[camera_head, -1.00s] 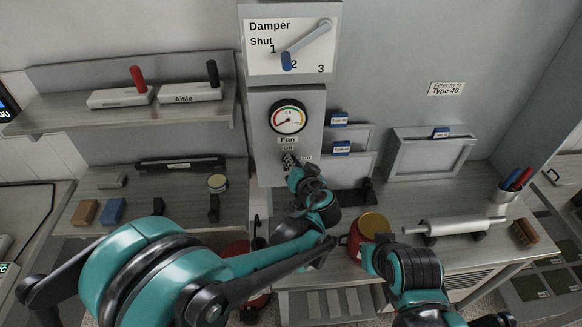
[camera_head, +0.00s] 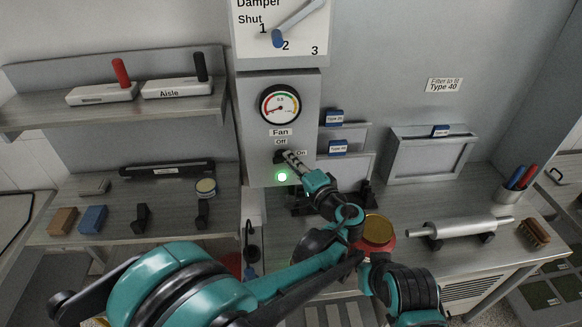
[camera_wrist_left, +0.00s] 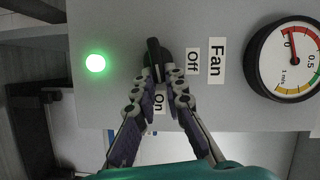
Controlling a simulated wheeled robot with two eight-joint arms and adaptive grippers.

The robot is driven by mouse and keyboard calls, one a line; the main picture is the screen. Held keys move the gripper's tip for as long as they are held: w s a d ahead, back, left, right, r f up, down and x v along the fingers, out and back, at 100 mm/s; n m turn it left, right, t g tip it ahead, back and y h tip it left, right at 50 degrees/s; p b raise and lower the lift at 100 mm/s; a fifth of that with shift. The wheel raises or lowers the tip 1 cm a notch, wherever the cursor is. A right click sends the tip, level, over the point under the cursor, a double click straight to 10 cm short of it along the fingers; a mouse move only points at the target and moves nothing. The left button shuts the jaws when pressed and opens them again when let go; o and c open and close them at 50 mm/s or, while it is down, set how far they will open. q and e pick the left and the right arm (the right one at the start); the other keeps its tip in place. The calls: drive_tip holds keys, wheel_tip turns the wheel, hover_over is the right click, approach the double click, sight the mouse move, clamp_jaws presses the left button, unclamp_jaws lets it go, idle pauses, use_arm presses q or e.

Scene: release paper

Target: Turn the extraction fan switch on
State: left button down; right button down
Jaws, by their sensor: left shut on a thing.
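The fan switch (camera_wrist_left: 152,50) is a dark rotary handle on the grey panel (camera_wrist_left: 120,25). It also shows in the head view (camera_head: 279,156), partly covered by my fingers. Its handle points toward the "On" label (camera_wrist_left: 159,100), away from "Off" (camera_wrist_left: 192,62). My left gripper (camera_wrist_left: 166,75) is shut on the handle's end; in the head view the gripper (camera_head: 290,160) reaches the switch from the lower right. A green lamp (camera_head: 282,177) below the switch is lit. My right arm is at the lower right; its fingers do not show.
A round gauge (camera_head: 280,106) sits above the switch, its needle at the low end. The damper lever (camera_head: 297,23) is higher up. A red canister with a yellow lid (camera_head: 378,231) stands near my left forearm. Shelves with small items are at left.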

use_arm(q)
drive_tip(key=shift+f+m+t+b, duration=0.3)
drive_tip(key=shift+m+b, duration=0.45)
drive_tip(key=shift+m, duration=0.25)
drive_tip(key=c, duration=1.6)
unclamp_jaws()
